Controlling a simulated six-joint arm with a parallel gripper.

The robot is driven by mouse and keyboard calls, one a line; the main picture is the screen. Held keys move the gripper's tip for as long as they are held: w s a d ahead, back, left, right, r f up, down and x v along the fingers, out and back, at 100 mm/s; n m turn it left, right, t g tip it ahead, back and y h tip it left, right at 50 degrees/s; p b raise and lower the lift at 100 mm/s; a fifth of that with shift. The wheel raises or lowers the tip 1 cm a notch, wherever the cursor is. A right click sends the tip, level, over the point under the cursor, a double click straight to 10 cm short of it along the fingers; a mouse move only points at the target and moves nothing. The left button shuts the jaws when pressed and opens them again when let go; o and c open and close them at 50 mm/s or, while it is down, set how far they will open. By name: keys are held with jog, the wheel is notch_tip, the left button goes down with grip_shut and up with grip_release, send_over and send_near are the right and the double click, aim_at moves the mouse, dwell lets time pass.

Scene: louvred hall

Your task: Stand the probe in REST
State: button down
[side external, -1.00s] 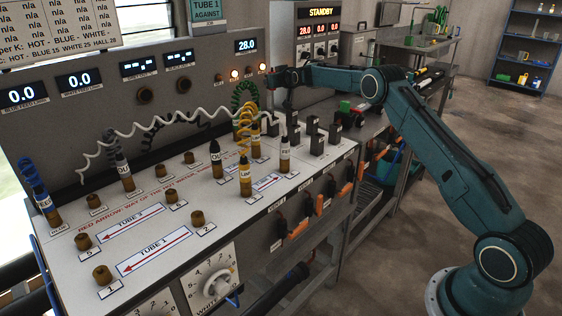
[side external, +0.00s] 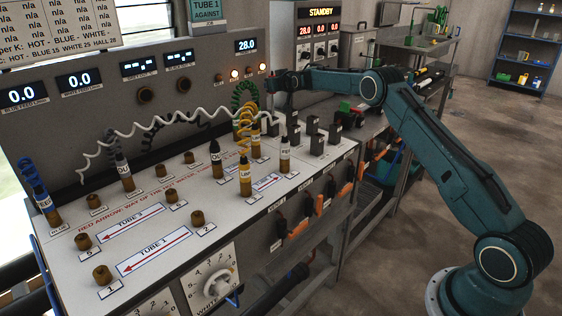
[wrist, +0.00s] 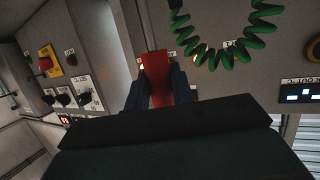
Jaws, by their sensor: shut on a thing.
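My gripper (wrist: 160,88) is shut on a red piece (wrist: 158,70), seen upright between its dark fingers in the wrist view. It seems to be the probe, though its lower end is hidden. In the side view my gripper (side external: 271,84) is small and dark, close to the upright back panel near the green coiled cord; the held piece is not clear there. A place marked REST cannot be made out for certain; the small labels on the bench are hard to read.
The sloping bench top (side external: 135,215) carries brown sockets, several plugs with coiled leads, and dark blocks (side external: 312,124) below my wrist. A white coiled cord (side external: 180,130) spans the bench. The green coil (wrist: 222,50) hangs close to my fingers.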

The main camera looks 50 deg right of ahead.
send_over(273, 116)
jog(key=shift+f, duration=3.55)
jog(key=c, duration=1.1)
grip_release()
jog(key=s+r, duration=0.1)
jog(key=r, duration=0.1)
jog(key=s+a+r, duration=0.1)
jog(key=s+r, duration=0.1)
jog(key=shift+v, duration=6.85)
